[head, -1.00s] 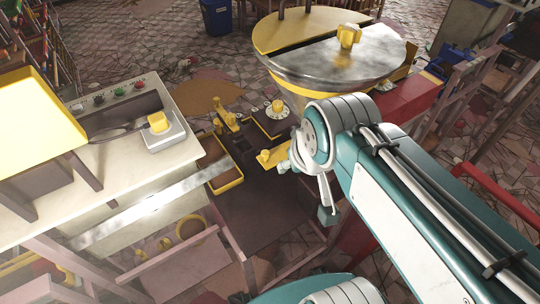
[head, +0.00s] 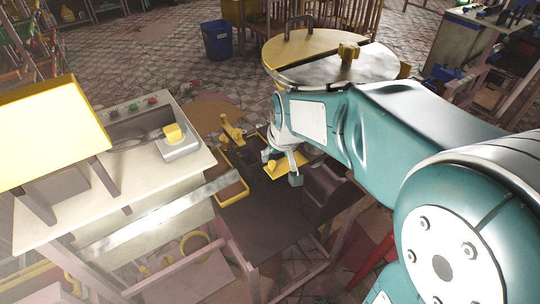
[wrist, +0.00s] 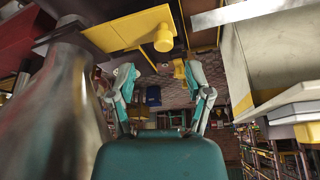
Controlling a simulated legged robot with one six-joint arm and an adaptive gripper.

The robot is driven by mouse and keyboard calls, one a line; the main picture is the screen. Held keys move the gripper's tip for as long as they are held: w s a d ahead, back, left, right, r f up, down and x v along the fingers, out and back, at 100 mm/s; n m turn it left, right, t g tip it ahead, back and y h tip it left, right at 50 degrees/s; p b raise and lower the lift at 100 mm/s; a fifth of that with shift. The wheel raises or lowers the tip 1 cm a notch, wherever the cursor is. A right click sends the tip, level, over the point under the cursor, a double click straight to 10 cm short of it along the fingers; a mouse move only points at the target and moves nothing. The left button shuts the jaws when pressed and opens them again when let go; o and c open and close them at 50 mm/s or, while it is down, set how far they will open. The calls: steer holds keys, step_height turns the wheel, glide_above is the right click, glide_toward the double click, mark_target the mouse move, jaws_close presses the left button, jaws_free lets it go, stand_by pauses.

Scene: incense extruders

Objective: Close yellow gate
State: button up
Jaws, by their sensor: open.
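A yellow flat plate with a round knob, which looks like the yellow gate (head: 284,168), sits by the dark machine bed in the head view. In the wrist view the yellow plate and knob (wrist: 130,30) are large at the top, above and beyond my fingers. My gripper (wrist: 161,76) is open, its two teal-tipped fingers wide apart with nothing held. In the head view my gripper (head: 293,165) hangs right beside the plate and partly covers it. I cannot tell whether they touch.
A round metal hopper with a yellow half lid (head: 310,48) stands behind my arm. A cream control cabinet (head: 130,175) is at left, with a yellow-knobbed box (head: 180,145) on top. A yellow-rimmed tray (head: 232,193) and yellow lever (head: 231,128) lie left of my gripper.

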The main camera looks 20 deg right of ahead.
mark_target(272, 163)
steer(key=x, duration=0.3)
steer(key=a+x, duration=0.1)
steer(key=x, duration=0.1)
steer(key=shift+f, duration=0.25)
steer(key=shift+w+d+f, duration=0.25)
steer(key=shift+d+f, duration=0.05)
steer(key=shift+f, duration=0.05)
jaws_close()
